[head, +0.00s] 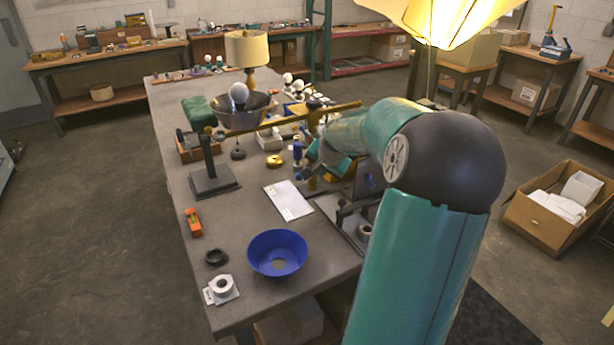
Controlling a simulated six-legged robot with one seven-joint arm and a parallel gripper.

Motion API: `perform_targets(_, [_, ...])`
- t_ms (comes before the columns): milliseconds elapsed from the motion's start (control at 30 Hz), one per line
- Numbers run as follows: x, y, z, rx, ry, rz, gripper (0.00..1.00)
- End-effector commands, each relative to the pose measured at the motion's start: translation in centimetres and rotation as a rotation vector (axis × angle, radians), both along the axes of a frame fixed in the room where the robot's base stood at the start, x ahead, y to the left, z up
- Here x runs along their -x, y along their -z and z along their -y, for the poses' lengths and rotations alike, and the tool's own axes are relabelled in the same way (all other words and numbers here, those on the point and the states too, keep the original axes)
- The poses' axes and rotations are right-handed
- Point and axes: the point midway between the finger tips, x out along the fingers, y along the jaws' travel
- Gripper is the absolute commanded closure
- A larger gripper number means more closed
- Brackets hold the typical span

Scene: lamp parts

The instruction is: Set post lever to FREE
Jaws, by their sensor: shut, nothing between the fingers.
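A dark post (207,155) stands upright on a square black base (214,181) at the left side of the grey workbench. A long brass beam (285,121) runs from the top of the post toward the upper right. A small knob shows at the top of the post. The lever and its setting are too small to make out. My gripper (313,178) is low over the middle of the bench, right of the post and apart from it. It is shut and empty, and my teal arm hides part of it.
A blue bowl (277,253), an orange tool (193,222), a white sheet (288,200) and a black ring (216,257) lie toward the near end. A dark bowl with a bulb (239,95) and a table lamp (247,50) stand farther back. Bare benchtop shows around the orange tool.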

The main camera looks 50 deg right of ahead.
Motion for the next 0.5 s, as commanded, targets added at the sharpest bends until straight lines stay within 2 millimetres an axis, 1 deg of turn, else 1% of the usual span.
perform_targets(33, [-0.6,1.0,0.1,-0.003,-0.003,0.000,1.00])
perform_targets(267, [-2.8,4.8,1.3,-0.004,-0.004,-0.001,1.00])
perform_targets(300, [-3.3,5.1,1.3,-0.001,-0.004,0.000,1.00])
perform_targets(400, [-5.0,5.2,1.0,-0.001,-0.004,0.000,1.00])
perform_targets(500, [-6.0,5.5,0.9,-0.001,-0.003,0.000,1.00])
